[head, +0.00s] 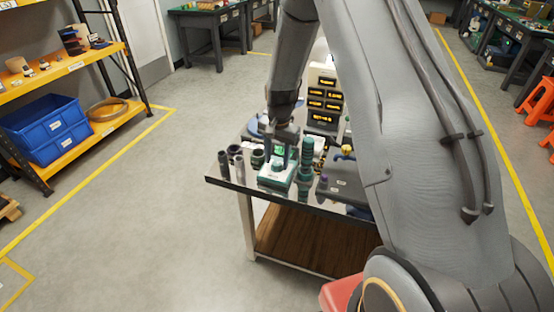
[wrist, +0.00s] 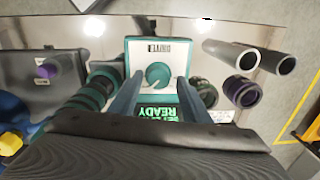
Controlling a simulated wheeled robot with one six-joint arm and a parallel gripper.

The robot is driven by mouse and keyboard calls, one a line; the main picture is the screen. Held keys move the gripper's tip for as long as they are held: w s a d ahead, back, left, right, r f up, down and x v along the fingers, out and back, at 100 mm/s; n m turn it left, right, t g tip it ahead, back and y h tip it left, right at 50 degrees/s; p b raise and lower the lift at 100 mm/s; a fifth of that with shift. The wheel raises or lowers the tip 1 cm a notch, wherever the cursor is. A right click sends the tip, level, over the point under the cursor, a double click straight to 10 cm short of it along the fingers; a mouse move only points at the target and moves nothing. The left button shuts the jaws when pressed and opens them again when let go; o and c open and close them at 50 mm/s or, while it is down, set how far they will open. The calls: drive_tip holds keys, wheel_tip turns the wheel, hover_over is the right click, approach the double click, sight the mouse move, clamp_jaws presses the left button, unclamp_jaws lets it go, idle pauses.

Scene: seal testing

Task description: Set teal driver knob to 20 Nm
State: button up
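The teal driver is a white-topped box with teal sides (head: 276,180) near the table's front edge in the head view. In the wrist view its pale top face (wrist: 133,58) carries a round teal knob (wrist: 158,75). Its lit green screen (wrist: 157,113) reads READY; no Nm value is legible. My gripper (head: 284,140) is over the driver. In the wrist view my gripper (wrist: 160,82) is open, one finger on each side of the knob. I see no clear contact, and the height gap cannot be judged.
Dark and grey cylinders (head: 238,165) stand left of the driver. A teal stacked fitting (head: 306,155) stands close on its right. A dark case (head: 343,186) with a yellow-handled part is further right. A display unit (head: 323,95) with several amber readouts stands behind. Floor left of the table is clear.

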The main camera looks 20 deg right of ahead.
sight(278, 162)
idle(0.3)
wheel_tip(278, 162, up, 6)
drive_tip(key=shift+s+d+r+b, duration=0.1)
drive_tip(key=shift+d+r+b, duration=0.05)
drive_tip(key=shift+b, duration=0.7)
drive_tip(key=shift+r, duration=0.7)
